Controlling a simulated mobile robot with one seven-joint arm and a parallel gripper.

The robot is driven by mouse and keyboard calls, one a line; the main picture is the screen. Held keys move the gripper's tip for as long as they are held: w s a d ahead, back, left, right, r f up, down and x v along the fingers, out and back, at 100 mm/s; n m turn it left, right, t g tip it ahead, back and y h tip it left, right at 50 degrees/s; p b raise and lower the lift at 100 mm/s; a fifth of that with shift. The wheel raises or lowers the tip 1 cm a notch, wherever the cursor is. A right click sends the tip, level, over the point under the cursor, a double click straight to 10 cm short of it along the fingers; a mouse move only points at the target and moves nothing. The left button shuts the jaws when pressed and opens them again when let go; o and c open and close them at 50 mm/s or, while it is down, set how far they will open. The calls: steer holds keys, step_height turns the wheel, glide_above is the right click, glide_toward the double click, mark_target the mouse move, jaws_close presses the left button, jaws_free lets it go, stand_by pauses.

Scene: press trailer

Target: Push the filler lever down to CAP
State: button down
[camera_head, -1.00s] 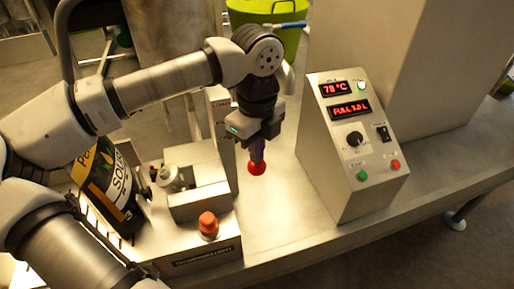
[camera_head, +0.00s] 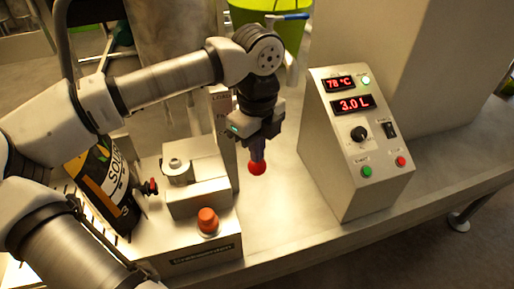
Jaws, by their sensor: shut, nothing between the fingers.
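The filler lever's red ball knob (camera_head: 257,168) shows just below my gripper (camera_head: 258,149), in the middle of the view. My gripper is shut and points down, with its fingertips against or very close to the knob; I cannot tell if they touch. Most of the lever's shaft is hidden behind the gripper. An upright plate (camera_head: 221,100) beside it carries a partly hidden label. The filler block (camera_head: 197,195) stands to the left, with a grey round head (camera_head: 176,167) on it. A black pouch (camera_head: 112,190) with a red cap (camera_head: 153,186) is left of the block.
A sloped control box (camera_head: 355,180) stands to the right, showing 78 °C and 3.0 L. An orange button (camera_head: 208,221) sits on the filler's front base. A green bucket (camera_head: 270,20) is behind. The bench top between filler and box is clear.

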step_height(320, 180, up, 10)
steer(key=p, duration=0.4)
steer(key=shift+p, duration=0.35)
steer(key=shift+f, duration=0.15)
